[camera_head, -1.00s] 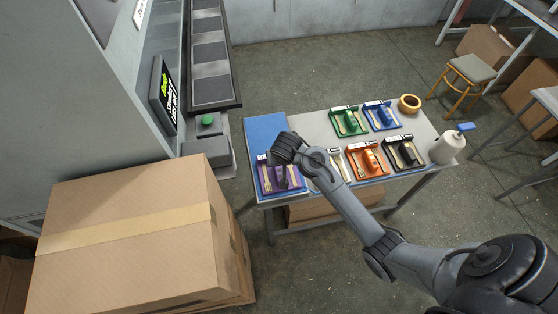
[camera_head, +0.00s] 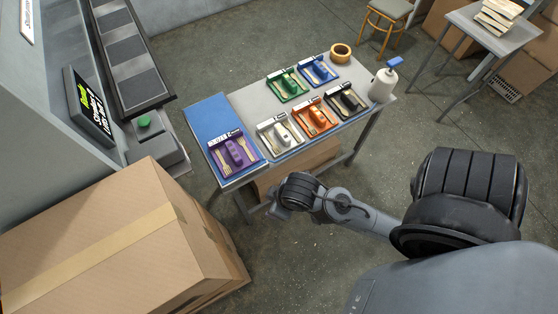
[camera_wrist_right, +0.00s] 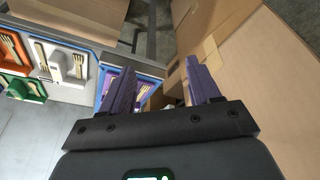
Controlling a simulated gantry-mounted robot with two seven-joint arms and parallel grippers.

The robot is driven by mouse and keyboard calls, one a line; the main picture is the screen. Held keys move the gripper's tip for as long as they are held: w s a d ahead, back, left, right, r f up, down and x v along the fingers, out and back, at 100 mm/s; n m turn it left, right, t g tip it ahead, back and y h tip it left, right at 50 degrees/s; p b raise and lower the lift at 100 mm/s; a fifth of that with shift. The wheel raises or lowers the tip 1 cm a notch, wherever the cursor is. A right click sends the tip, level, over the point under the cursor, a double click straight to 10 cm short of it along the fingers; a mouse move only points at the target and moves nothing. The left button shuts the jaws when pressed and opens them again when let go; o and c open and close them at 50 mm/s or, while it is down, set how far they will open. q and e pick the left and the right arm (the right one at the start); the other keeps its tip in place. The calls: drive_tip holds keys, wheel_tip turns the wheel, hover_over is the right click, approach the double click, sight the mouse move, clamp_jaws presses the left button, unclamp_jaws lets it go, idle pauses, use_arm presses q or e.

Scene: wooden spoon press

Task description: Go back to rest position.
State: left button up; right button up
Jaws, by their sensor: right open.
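My right arm comes in from the right in the head view, with its gripper (camera_head: 277,211) in front of the table's near edge, clear of the trays. In the right wrist view the right gripper (camera_wrist_right: 160,85) has its two fingers apart, with nothing seen held between them. The table (camera_head: 245,97) carries several cutlery trays. The purple tray (camera_head: 219,163) lies on the blue mat (camera_head: 206,117) at the table's left end. My left gripper is not in view.
White (camera_head: 268,124), orange (camera_head: 301,122), black, green (camera_head: 275,85) and blue trays sit on the table. A brown ring and a white bottle (camera_head: 382,86) stand at its right end. A large cardboard box (camera_head: 120,235) is at the left front. A green button (camera_head: 144,121) tops the machine.

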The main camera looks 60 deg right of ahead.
drive_tip(key=shift+s+a+r, duration=0.2)
drive_tip(key=shift+s+r, duration=0.05)
drive_tip(key=shift+s, duration=0.25)
